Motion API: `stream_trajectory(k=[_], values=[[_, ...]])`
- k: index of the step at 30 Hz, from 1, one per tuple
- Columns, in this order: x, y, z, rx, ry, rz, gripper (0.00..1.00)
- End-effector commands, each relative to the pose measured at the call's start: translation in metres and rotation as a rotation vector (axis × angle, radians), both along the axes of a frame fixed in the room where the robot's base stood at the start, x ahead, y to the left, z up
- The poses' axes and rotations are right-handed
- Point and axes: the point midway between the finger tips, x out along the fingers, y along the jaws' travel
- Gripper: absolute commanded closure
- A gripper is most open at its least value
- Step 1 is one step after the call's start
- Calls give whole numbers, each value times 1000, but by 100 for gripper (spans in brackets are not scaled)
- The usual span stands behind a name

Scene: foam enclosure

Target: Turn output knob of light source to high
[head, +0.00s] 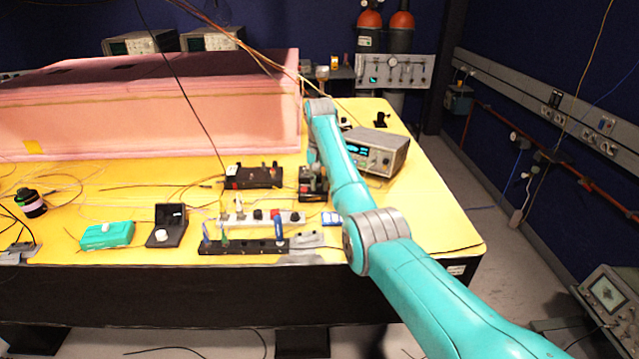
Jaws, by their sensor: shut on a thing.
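My teal arm reaches over the yellow table, and its wrist hangs down near the table's right part. My dark gripper (313,176) is at the lower end of the wrist, partly hidden behind the arm. It is shut at a small dark box (309,196) on the table, which appears to be the light source. The output knob is hidden by the gripper, so its setting cannot be read.
A grey instrument with a lit display (376,151) stands right of my arm. A black box (254,176) and power strips (262,218) lie left of the gripper. The pink foam enclosure (220,115) stands behind. Cables cross the yellow table (440,225), whose right front is clear.

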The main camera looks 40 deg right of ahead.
Motion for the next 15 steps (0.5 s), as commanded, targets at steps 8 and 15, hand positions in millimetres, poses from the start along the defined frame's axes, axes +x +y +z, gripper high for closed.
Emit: stream_trajectory(k=[8, 15], values=[[0, 0, 0, 0, 0, -96, 100], [0, 0, 0, 0, 0, -119, 100]])
